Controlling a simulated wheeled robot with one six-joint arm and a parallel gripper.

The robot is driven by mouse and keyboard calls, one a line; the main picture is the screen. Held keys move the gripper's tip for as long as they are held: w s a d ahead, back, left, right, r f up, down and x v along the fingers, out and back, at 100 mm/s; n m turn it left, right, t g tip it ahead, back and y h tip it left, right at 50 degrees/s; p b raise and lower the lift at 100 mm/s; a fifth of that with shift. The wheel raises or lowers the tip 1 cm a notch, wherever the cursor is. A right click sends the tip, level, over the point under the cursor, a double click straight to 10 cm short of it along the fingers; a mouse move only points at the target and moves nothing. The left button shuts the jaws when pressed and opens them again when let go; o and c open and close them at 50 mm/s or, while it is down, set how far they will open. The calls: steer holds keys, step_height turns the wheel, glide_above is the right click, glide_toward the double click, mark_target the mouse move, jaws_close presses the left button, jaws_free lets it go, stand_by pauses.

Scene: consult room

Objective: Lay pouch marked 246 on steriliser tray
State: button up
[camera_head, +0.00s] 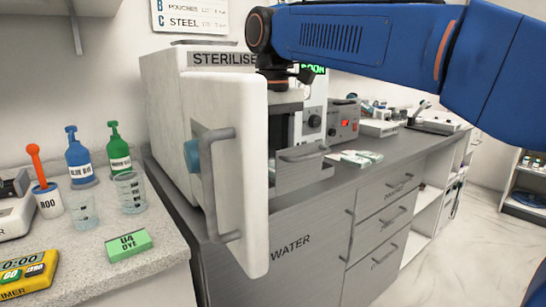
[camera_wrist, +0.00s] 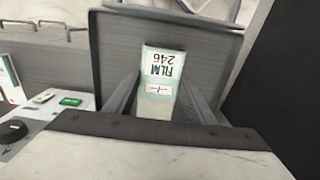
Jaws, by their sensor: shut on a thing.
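The pouch marked 246 (camera_wrist: 162,68) shows in the wrist view, pale green and white, with its label upside down. My gripper (camera_wrist: 160,98) is shut on it, with a grey finger on each side. A flat grey tray with a raised rim (camera_wrist: 225,44) lies behind and below the pouch. I cannot tell whether the pouch touches it. In the head view the white steriliser (camera_head: 165,95) has its door (camera_head: 240,165) swung open. The tray's front handle (camera_head: 305,152) sticks out past the door. The door and my arm hide the pouch and fingertips there.
The open door stands close to my wrist on the left. White and green pouches (camera_head: 358,158) lie on the grey counter to the right, before a red-lit device (camera_head: 343,125). Bottles, beakers, a green dye box (camera_head: 128,245) and a yellow timer (camera_head: 28,276) occupy the left bench.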

mark_target(273, 165)
steer(key=shift+f, duration=0.1)
steer(key=o, duration=1)
step_height(273, 165, up, 12)
steer(key=shift+r, duration=0.15)
